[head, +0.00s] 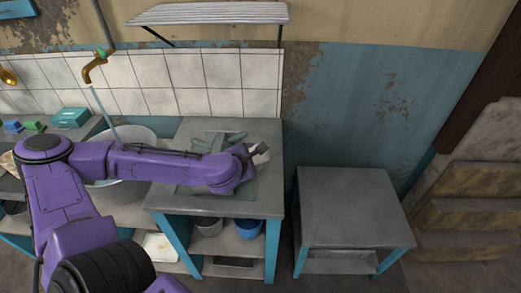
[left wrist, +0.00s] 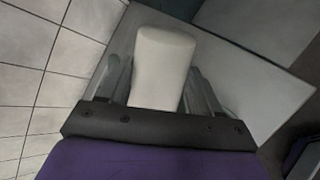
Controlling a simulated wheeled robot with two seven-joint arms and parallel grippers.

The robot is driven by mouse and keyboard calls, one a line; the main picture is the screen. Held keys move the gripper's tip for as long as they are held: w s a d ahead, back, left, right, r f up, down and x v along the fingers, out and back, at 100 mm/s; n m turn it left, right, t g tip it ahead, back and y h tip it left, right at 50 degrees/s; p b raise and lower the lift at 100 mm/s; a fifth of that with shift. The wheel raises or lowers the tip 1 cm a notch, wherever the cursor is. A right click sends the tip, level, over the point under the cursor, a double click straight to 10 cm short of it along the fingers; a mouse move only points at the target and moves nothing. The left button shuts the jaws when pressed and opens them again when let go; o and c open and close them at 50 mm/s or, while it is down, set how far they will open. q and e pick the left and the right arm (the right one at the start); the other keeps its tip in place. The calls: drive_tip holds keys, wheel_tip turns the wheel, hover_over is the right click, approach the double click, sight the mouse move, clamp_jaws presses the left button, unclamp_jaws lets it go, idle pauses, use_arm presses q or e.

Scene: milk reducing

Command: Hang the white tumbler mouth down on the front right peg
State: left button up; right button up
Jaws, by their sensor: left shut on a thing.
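The white tumbler (left wrist: 163,62) fills the middle of the left wrist view, between the two fingers of my left gripper (left wrist: 160,80). The gripper is shut on it. In the head view my left gripper (head: 258,153) is over the right part of the grey metal table, and only a small pale bit of the tumbler shows there. A grey-green rack (head: 213,138) stands on the table behind my left arm. The arm covers much of it, so its front right peg cannot be made out. My right gripper is in neither view.
The grey table (head: 262,205) has a bare front right corner. A lower, empty side table (head: 350,205) stands to its right. A round basin (head: 135,133) and a tap (head: 95,65) are at the left. A wall shelf (head: 210,13) hangs above the tiles.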

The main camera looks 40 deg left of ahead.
use_arm(q)
drive_tip(key=s+a+p, duration=0.1)
drive_tip(key=s+a+f+p, duration=0.1)
drive_tip(key=a+p, duration=0.1)
drive_tip(key=shift+s, duration=0.25)
drive_tip(key=shift+s+a+f+p, duration=0.1)
drive_tip(key=shift+a+f+p, duration=0.2)
drive_tip(key=shift+f+p, duration=0.1)
drive_tip(key=shift+s+a+f, duration=0.1)
drive_tip(key=shift+s, duration=0.05)
drive_tip(key=shift+f, duration=0.15)
drive_tip(key=shift+f+b, duration=0.65)
drive_tip(key=shift+b, duration=0.2)
drive_tip(key=shift+s, duration=0.1)
drive_tip(key=o, duration=1.3)
drive_tip(key=shift+d, duration=0.2)
